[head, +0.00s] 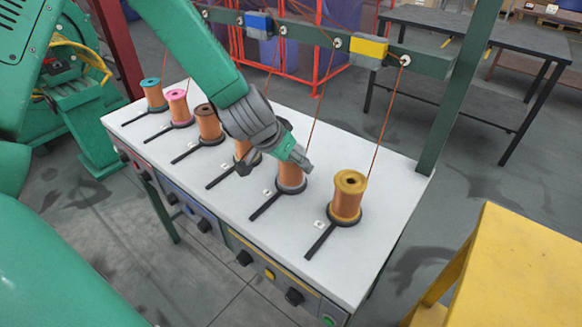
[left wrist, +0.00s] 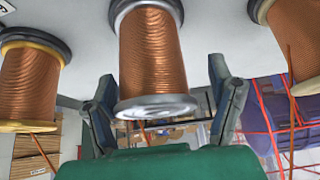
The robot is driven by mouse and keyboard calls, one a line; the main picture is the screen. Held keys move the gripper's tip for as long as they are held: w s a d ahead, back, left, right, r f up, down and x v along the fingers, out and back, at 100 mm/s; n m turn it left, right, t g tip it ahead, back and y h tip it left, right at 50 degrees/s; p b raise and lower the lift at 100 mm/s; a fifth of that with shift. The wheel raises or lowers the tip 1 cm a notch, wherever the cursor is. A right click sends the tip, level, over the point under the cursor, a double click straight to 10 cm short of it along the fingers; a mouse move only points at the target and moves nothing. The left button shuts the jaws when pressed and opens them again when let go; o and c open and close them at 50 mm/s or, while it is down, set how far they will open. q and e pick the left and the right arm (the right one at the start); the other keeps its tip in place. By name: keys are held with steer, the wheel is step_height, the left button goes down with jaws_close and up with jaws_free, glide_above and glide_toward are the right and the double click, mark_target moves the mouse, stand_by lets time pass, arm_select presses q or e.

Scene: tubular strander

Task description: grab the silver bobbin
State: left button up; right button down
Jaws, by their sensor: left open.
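The silver bobbin (head: 291,181), wound with copper wire, stands upright on a dark holder on the white table; my left gripper hides its top in the head view. In the left wrist view, the silver bobbin (left wrist: 152,55) is in the middle with its silver flange towards me. My left gripper (head: 272,164) is at the upper part of the bobbin. In the left wrist view, its open fingers (left wrist: 162,85) are on either side of the bobbin's flange end, with visible gaps. My right gripper is not in view.
The yellow bobbin (head: 348,195) stands to the right. Teal (head: 153,95), pink (head: 179,106) and brown (head: 208,124) bobbins stand to the left, with another partly hidden behind my gripper. Wires rise to a green beam (head: 310,35). The white table's (head: 372,262) front right is clear.

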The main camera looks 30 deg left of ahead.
arm_select(q)
steer(key=shift+a+r, duration=0.1)
steer(key=shift+s, duration=0.1)
steer(key=c, duration=0.6)
steer(key=shift+d+r, duration=0.1)
steer(key=shift+d, duration=0.25)
steer(key=c, duration=0.7)
steer(key=shift+d+r, duration=0.1)
steer(key=shift+d, duration=0.1)
steer(key=c, duration=0.4)
